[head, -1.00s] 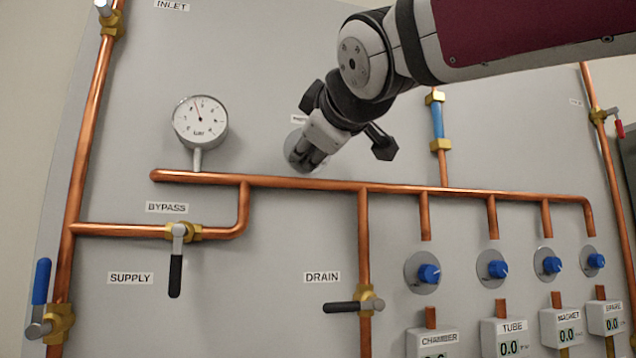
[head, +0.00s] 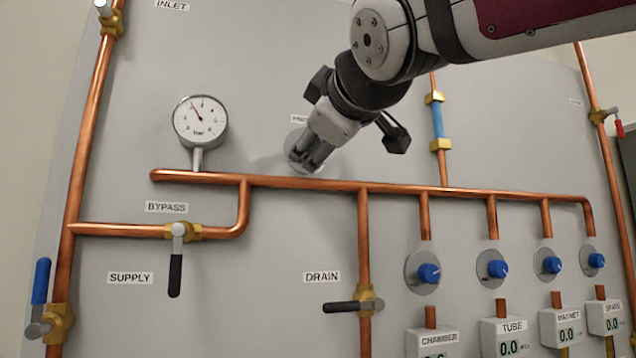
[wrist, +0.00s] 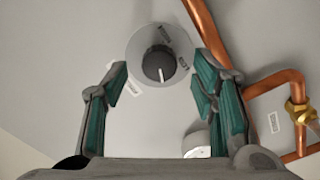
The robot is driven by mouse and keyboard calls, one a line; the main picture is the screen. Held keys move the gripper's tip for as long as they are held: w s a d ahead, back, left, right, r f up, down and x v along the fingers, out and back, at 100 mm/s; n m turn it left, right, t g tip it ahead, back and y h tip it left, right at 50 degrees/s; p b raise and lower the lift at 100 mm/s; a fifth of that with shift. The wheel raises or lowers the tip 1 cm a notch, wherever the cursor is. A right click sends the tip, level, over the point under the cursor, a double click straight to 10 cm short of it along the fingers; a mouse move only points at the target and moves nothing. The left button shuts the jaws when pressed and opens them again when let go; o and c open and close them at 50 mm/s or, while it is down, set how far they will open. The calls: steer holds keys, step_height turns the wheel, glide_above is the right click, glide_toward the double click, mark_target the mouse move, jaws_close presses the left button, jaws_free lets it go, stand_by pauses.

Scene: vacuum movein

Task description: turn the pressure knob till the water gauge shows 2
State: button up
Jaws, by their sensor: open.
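The pressure knob (wrist: 159,66) is dark and round with a pale pointer line, on a light grey disc with small print. In the wrist view my gripper (wrist: 160,75) is open, with one green-padded finger on each side of the knob and visible gaps between. In the head view my gripper (head: 310,160) covers the knob and most of its disc (head: 291,140). The round white water gauge (head: 200,122) is left of my gripper. Its red needle points up and a little left; the numerals are too small to read surely.
A horizontal copper pipe (head: 270,182) runs just below my gripper. The bypass valve (head: 178,232), drain valve (head: 366,305) and several blue knobs (head: 428,273) sit lower on the panel. The panel between gauge and knob is clear.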

steer(key=v, duration=0.9)
steer(key=s+d+f+m+g+h, duration=0.1)
steer(key=d+f+m+g+h, duration=0.3)
steer(key=f, duration=0.7)
steer(key=s+d+f+m+g, duration=0.1)
steer(key=d+f+m+g, duration=0.3)
steer(key=f, duration=0.8)
steer(key=s+d+f+m+h, duration=0.1)
steer(key=s+d+f+m, duration=0.1)
steer(key=d+f, duration=0.65)
steer(key=s+f+m+g, duration=0.2)
steer(key=s+f, duration=0.2)
steer(key=f, duration=0.4)
steer(key=s+f+m+g, duration=0.2)
steer(key=s+f, duration=0.2)
steer(key=f, duration=0.4)
steer(key=shift+d, duration=0.15)
steer(key=shift+s, duration=0.15)
